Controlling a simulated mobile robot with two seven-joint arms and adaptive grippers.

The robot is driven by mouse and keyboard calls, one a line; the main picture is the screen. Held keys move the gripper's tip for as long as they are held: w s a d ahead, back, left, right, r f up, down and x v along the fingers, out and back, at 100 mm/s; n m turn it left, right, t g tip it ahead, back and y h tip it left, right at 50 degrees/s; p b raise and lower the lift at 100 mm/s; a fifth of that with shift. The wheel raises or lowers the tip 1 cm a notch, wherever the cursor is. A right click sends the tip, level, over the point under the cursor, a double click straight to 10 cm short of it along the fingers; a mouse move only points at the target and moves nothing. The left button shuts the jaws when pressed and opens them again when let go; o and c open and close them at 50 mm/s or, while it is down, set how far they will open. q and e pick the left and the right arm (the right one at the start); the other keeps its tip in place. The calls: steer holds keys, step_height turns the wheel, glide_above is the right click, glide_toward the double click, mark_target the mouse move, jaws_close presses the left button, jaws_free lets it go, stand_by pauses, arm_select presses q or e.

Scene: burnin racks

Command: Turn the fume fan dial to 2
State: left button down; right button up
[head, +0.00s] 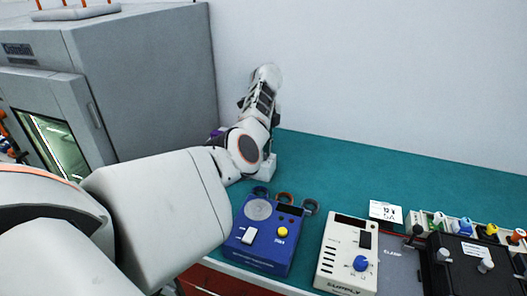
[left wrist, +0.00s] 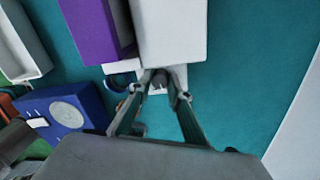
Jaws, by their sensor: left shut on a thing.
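The fume fan dial (left wrist: 159,84) is a small grey knob at the end of a white box (left wrist: 168,30) in the left wrist view. My left gripper (left wrist: 163,79) has its two fingertips on either side of the dial and is shut on it. The fingers cover much of the dial, and I cannot read its setting or any marks. In the head view my left arm hides the dial, and only a white piece beside the arm (head: 266,169) shows there. My right gripper is in neither view.
A blue device (head: 265,235) and a white supply box (head: 348,252) with a blue knob stand at the bench front. Several rings lie behind the blue device. A purple bin (left wrist: 90,28) is beside the white box. A grey oven (head: 140,75) stands left. The green bench (head: 360,170) is clear at the back.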

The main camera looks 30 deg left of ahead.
arm_select(q)
steer(key=m, duration=0.4)
steer(key=shift+m, duration=0.3)
steer(key=m, duration=0.9)
steer(key=shift+r, duration=0.1)
steer(key=shift+m, duration=2.1)
steer(key=c, duration=1.9)
jaws_free()
steer(key=shift+d+y, duration=0.1)
steer(key=shift+y, duration=0.2)
steer(key=shift+r, duration=0.1)
